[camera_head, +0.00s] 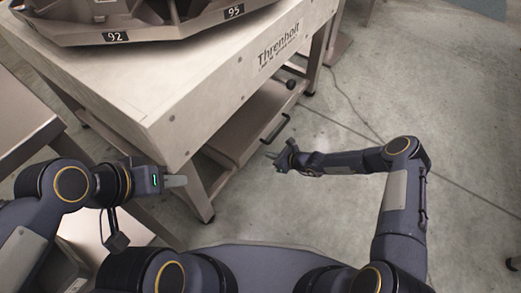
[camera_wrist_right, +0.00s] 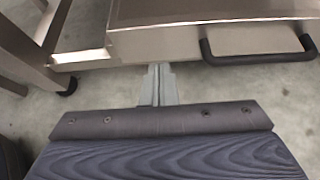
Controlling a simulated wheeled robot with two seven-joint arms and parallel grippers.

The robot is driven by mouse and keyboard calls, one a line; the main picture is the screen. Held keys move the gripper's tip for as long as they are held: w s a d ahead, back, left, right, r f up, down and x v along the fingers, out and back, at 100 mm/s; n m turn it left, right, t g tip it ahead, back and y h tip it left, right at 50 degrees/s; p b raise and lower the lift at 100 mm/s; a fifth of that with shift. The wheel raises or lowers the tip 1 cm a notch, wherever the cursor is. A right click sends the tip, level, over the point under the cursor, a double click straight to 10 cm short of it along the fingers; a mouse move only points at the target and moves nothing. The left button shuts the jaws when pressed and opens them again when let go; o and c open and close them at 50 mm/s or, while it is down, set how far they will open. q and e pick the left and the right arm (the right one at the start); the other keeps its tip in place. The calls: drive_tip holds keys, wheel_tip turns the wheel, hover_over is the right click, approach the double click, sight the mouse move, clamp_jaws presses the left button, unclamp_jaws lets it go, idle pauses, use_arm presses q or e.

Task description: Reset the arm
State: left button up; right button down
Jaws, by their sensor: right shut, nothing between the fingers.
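My right arm (camera_head: 405,190) is bent at the right of the head view, its forearm running left. My right gripper (camera_head: 272,157) is in front of the machine's lower drawer, near its black handle. In the right wrist view its two grey fingers (camera_wrist_right: 158,84) are together with nothing between them. My left arm comes in from the left, and my left gripper (camera_head: 178,181) is close to the front corner of the machine table. Its fingers show from the side, so I cannot tell whether they are open or shut.
A large machine table (camera_head: 215,85) marked "Threnholt" carries a metal body with labels 92 and 95. Below is a drawer with a black handle (camera_head: 275,129), also in the wrist view (camera_wrist_right: 262,58). Another metal table (camera_head: 22,115) stands left. Concrete floor (camera_head: 450,90) at right is clear.

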drive_tip(key=p+v, duration=0.1)
drive_tip(key=v, duration=0.5)
drive_tip(key=shift+p, duration=0.4)
drive_tip(key=shift+d, duration=0.15)
drive_tip(key=d+r+n+g, duration=0.1)
drive_tip(key=d+r+n, duration=0.3)
drive_tip(key=r, duration=0.7)
drive_tip(key=d+r+n, duration=0.2)
drive_tip(key=r+n, duration=0.4)
drive_tip(key=r, duration=0.6)
drive_tip(key=s+d+r+n+g+h, duration=0.1)
drive_tip(key=s+d+r+n, duration=0.15)
drive_tip(key=s+r, duration=0.35)
drive_tip(key=s+d+r+n+h, duration=0.1)
drive_tip(key=s+r+n, duration=0.3)
drive_tip(key=r, duration=0.4)
drive_tip(key=s+d+r+n+t+h, duration=0.1)
drive_tip(key=s+d+r+n+h, duration=0.2)
drive_tip(key=s, duration=0.8)
drive_tip(key=s+d+r+n+t+h, duration=0.1)
drive_tip(key=s+d+n, duration=0.25)
drive_tip(key=s, duration=0.65)
wheel_tip(320, 180, up, 31)
drive_tip(key=p, duration=3.1)
drive_tip(key=shift+d+r+m+h+p, duration=0.2)
drive_tip(key=shift+d+m+h+p, duration=0.15)
drive_tip(key=shift+d+m, duration=0.1)
